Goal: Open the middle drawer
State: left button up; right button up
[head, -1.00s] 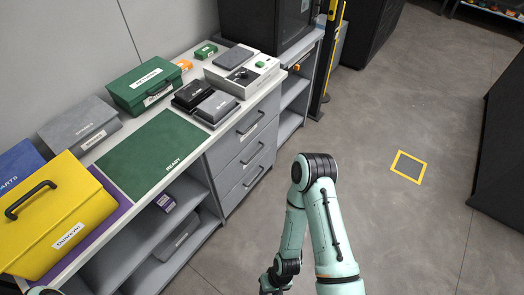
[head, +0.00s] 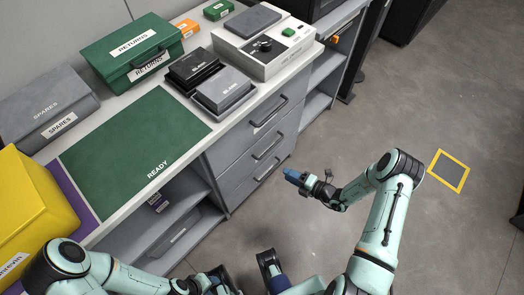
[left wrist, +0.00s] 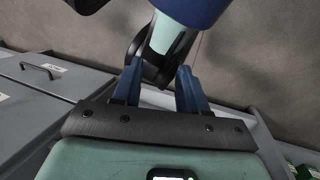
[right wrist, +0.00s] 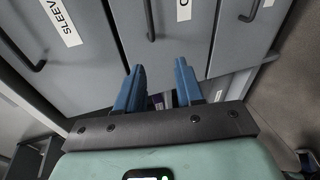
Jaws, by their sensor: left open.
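The grey cabinet has a column of drawers with dark bar handles in the head view. The middle drawer (head: 250,160) is shut, between the top and bottom drawers. Its front also shows in the right wrist view (right wrist: 175,50), turned sideways, with its handle (right wrist: 150,20) ahead of my fingers. My right gripper (head: 292,176) is just in front of the drawers, apart from the handle; its fingers (right wrist: 158,85) are open and empty. My left gripper (left wrist: 158,85) is open and empty in the left wrist view, with one of my arm parts beyond it.
The bench top holds a splicer-like device (head: 262,50), two small trays (head: 225,90), a green mat (head: 130,145), a green box (head: 130,50) and a yellow case (head: 30,215). Open shelves (head: 165,215) lie left of the drawers.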

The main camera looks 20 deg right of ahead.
pick_arm(q)
jog(key=shift+t, duration=0.8)
jog(key=w+f+b, duration=0.1)
jog(key=w+a+f, duration=0.1)
jog(key=w, duration=0.1)
jog(key=w+a+f+b, duration=0.1)
jog(key=shift+w+f+b, duration=0.15)
jog(key=shift+f+b, duration=0.15)
jog(key=shift+b, duration=0.05)
pick_arm(e)
jog(key=w+a+f+m+t+h, duration=0.1)
jog(key=w+a+f, duration=0.1)
jog(key=w, duration=1.1)
jog(key=shift+w+m, duration=0.25)
jog(key=shift+m, duration=0.15)
jog(key=shift+a, duration=0.1)
grip_shut()
